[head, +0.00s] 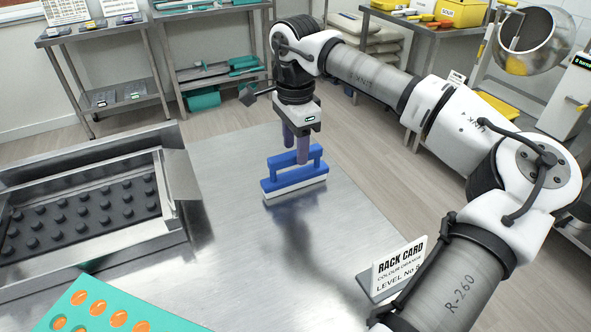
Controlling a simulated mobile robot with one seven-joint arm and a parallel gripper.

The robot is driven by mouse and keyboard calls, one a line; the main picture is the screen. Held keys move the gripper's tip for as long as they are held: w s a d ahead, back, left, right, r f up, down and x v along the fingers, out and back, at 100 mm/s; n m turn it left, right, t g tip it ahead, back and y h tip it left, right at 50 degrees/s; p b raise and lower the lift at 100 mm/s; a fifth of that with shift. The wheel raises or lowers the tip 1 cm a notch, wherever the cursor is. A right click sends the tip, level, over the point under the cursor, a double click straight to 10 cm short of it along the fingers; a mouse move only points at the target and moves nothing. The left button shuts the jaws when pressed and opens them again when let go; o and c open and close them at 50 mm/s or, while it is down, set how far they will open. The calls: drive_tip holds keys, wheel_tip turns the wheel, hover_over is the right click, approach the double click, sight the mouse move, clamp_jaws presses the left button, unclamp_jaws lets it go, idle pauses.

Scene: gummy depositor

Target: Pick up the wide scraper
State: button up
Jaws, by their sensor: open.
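The wide scraper (295,184) is a blue bar with a raised blue handle and a white lower edge. It is on the bare steel table, near the table's far part in the head view. My gripper (296,156) points down at the scraper's handle, with its two purple fingers apart. One finger is at the far side of the handle and the other overlaps the handle's near side in the picture. I cannot tell whether the fingers touch the handle.
A steel-framed tray with dark round bumps (85,215) stands on the left. A teal mould with orange gummies (115,312) lies at the front left. A rack card sign (398,266) stands at the right. The table's middle (260,265) is clear.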

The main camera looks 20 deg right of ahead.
drive_tip(key=shift+f, duration=1.45)
clamp_jaws()
drive_tip(key=shift+r, duration=0.1)
wheel_tip(320, 180, up, 28)
drive_tip(key=p, duration=0.4)
drive_tip(key=shift+p, duration=0.3)
drive_tip(key=c, duration=0.8)
unclamp_jaws()
clamp_jaws()
